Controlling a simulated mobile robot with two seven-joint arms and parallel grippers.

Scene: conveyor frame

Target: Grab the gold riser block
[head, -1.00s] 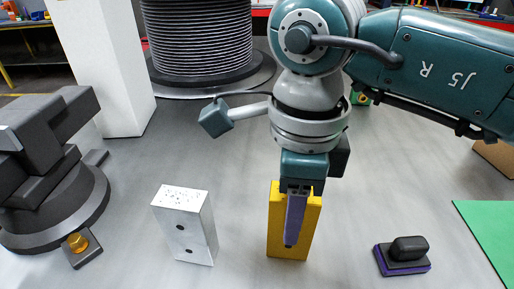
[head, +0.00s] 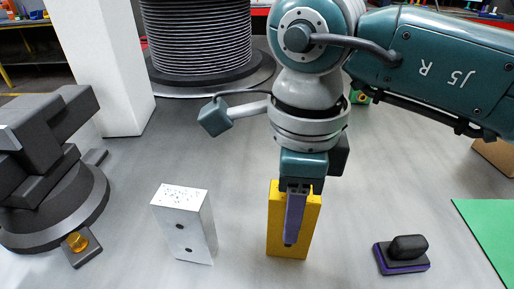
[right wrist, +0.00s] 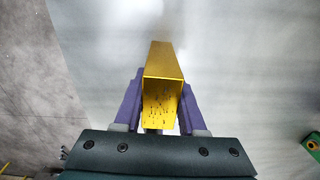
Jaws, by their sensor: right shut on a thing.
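The gold riser block (head: 275,232) stands upright on the grey surface near the middle front of the head view. My right gripper (head: 294,240) comes down from above and is shut on the block, with one purple finger across its near face. In the right wrist view the block (right wrist: 162,65) sits between the two purple fingers of the gripper (right wrist: 160,95), one on each side. The far finger is mostly hidden in the head view. My left gripper is not in view.
A white riser block (head: 184,225) stands just left of the gold one. A black and purple handled block (head: 404,254) lies to the right, near a green mat (head: 490,228). A dark grey fixture (head: 50,190) stands at left. A large ribbed spool (head: 205,45) is behind.

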